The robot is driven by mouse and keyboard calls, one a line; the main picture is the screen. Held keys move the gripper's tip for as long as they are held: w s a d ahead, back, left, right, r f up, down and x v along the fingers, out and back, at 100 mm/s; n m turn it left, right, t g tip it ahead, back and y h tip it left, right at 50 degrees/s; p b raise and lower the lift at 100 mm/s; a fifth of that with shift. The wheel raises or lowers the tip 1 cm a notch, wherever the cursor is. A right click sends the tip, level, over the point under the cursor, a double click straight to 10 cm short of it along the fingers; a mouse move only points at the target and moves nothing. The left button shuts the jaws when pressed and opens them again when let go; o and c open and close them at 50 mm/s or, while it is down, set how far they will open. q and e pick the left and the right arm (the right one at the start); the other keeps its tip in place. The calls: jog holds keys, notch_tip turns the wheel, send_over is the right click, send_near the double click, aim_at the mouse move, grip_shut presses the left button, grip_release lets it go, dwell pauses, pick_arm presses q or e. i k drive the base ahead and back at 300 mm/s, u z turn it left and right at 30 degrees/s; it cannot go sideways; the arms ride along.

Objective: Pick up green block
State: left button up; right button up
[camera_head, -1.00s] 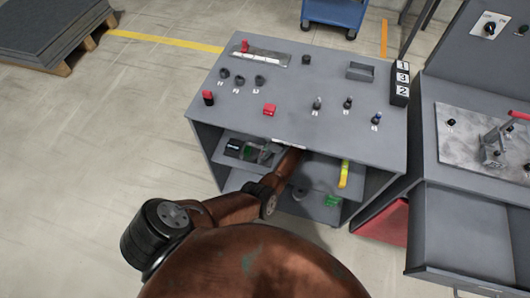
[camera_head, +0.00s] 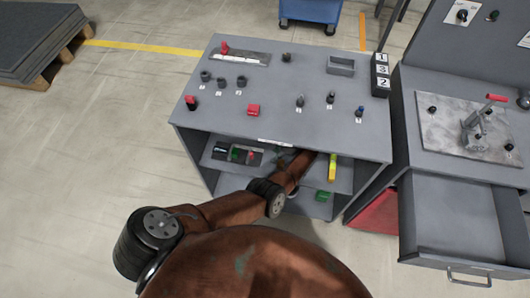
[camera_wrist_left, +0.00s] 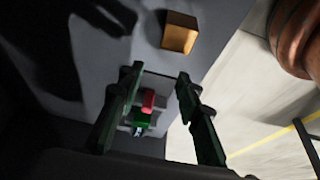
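A green block (camera_head: 235,154) sits in a small tray (camera_head: 222,161) on the cabinet's upper shelf, beside a red block (camera_head: 251,156). In the left wrist view, the green block (camera_wrist_left: 141,117) shows beyond and between my fingers, next to the red block (camera_wrist_left: 148,98). My left gripper (camera_wrist_left: 160,74) is open and empty, apart from the blocks. In the head view my left arm reaches under the tabletop, and the gripper is mostly hidden there. My right gripper is not in view.
The cabinet top (camera_head: 285,95) covers the shelf and carries knobs and switches. A yellow object (camera_head: 332,167) stands on the shelf's right side. Another green object (camera_head: 322,196) lies on the lower shelf. An open drawer (camera_head: 462,215) juts out at right.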

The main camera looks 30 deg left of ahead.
aim_at(234, 153)
jog(key=k, duration=1)
